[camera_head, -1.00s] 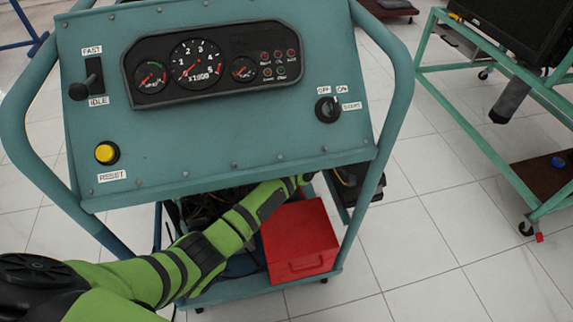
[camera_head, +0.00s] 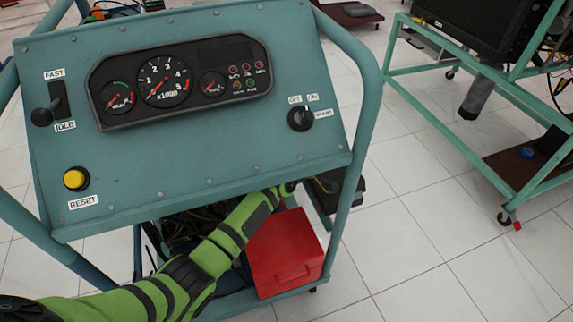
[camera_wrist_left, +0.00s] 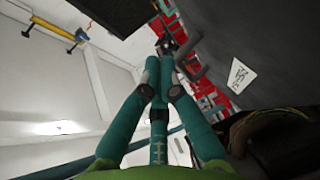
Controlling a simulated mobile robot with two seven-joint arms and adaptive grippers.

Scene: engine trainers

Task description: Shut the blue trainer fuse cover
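The blue-green trainer (camera_head: 200,150) stands in front of me, its gauge panel facing me. My green left arm reaches under this panel toward the trainer's right side. In the head view the left gripper is hidden behind the panel. In the left wrist view the teal fingers of my left gripper (camera_wrist_left: 163,52) converge and appear shut, with nothing clearly held. A dark surface with a white label (camera_wrist_left: 240,75) lies right of the fingers. I cannot make out the fuse cover or its state in either view. My right gripper is not in view.
A red box (camera_head: 285,262) sits on the trainer's lower shelf beside my arm. A dark box (camera_head: 345,190) is at the trainer's right side. The trainer's tubular frame (camera_head: 366,80) borders the panel. Another green-framed stand (camera_head: 420,75) is at right, with clear tiled floor between.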

